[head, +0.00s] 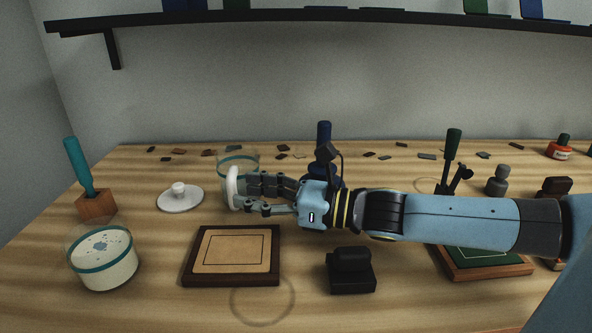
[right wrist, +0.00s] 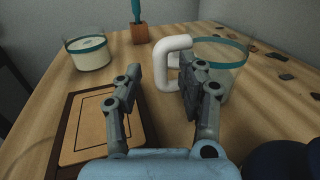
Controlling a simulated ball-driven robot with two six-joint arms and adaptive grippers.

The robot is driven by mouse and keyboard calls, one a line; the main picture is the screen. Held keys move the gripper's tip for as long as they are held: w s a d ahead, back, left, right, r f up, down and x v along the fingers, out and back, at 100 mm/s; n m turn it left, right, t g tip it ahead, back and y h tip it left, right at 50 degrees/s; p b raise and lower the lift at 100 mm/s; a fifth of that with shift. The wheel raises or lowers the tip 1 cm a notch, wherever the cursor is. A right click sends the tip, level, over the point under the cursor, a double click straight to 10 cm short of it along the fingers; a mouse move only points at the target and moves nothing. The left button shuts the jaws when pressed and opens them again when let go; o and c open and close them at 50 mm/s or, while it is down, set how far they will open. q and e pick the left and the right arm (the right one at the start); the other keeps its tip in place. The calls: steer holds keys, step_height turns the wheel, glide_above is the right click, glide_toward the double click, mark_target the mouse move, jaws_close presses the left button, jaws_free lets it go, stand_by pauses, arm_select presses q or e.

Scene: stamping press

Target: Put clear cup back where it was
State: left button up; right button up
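A clear cup (head: 238,161) with a teal band and a thick white handle (head: 232,187) stands on the wooden table, left of centre and behind the framed board. In the right wrist view the cup (right wrist: 222,68) is at upper right, its white handle (right wrist: 166,66) pointing left. My right gripper (head: 247,194) reaches in from the right and hides the lower part of the cup. In the right wrist view its fingers (right wrist: 160,72) are apart, with the handle at the fingertips, close to the right finger; I cannot tell whether they touch. My left gripper is not in view.
A dark-framed wooden board (head: 235,258) lies in front of the cup. A filled teal-banded glass (head: 105,262), white lid (head: 180,198) and teal-handled tool (head: 78,165) stand left. A black press-like block (head: 350,272) sits below my arm. A faint ring (head: 262,322) marks the front.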

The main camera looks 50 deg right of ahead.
steer(key=p+v, duration=0.3)
steer(key=v, duration=0.5)
steer(key=shift+s+d, duration=0.1)
steer(key=shift+s, duration=0.05)
steer(key=shift+s+d, duration=0.15)
steer(key=shift+s, duration=0.15)
